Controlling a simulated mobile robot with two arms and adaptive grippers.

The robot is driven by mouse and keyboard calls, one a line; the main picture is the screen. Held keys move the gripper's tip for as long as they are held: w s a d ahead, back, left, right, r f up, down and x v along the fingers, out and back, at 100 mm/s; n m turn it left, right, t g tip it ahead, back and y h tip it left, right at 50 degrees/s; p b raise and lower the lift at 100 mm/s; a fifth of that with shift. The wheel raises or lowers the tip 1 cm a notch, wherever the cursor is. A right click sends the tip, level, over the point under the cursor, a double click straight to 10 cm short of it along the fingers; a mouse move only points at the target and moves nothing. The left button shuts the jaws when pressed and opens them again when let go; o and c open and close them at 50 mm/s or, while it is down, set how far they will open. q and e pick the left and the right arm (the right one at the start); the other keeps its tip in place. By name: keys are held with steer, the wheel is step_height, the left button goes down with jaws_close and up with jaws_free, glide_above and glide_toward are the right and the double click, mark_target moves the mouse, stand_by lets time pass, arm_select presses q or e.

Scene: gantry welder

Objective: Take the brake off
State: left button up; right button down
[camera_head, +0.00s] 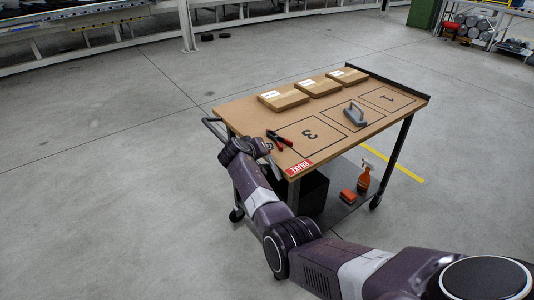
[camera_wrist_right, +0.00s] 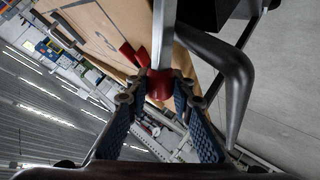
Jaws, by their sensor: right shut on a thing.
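The brake lever (camera_wrist_right: 165,35) is a flat grey metal bar with a red knob (camera_wrist_right: 158,85) at its end, seen in the right wrist view. My right gripper (camera_wrist_right: 157,90) is shut on the red knob, its blue-padded fingers on either side. In the head view my right arm reaches to the cart's near left corner, and my right gripper (camera_head: 265,149) is beside the tabletop edge there, largely hiding the lever. A red BRAKE label (camera_head: 300,168) is on the tabletop corner close by. My left gripper is not in view.
The wheeled cart's wooden top (camera_head: 345,143) carries three cardboard boxes (camera_head: 319,87), red-handled pliers (camera_head: 279,140) and a grey handled tool (camera_head: 355,113). Its push handle (camera_head: 213,127) is at the left. A spray bottle (camera_head: 363,178) stands on the lower shelf. Open floor surrounds the cart.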

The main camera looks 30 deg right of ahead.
steer(key=shift+w+a+f+g+b, duration=0.1)
steer(key=shift+w+f+g+b, duration=0.25)
steer(key=shift+f, duration=0.2)
steer(key=shift+s, duration=0.1)
steer(key=c, duration=1.7)
jaws_free()
steer(key=shift+o, duration=0.2)
steer(key=v, duration=1.1)
steer(key=shift+a+r, duration=0.25)
steer(key=shift+r, duration=0.1)
steer(key=shift+s, duration=0.1)
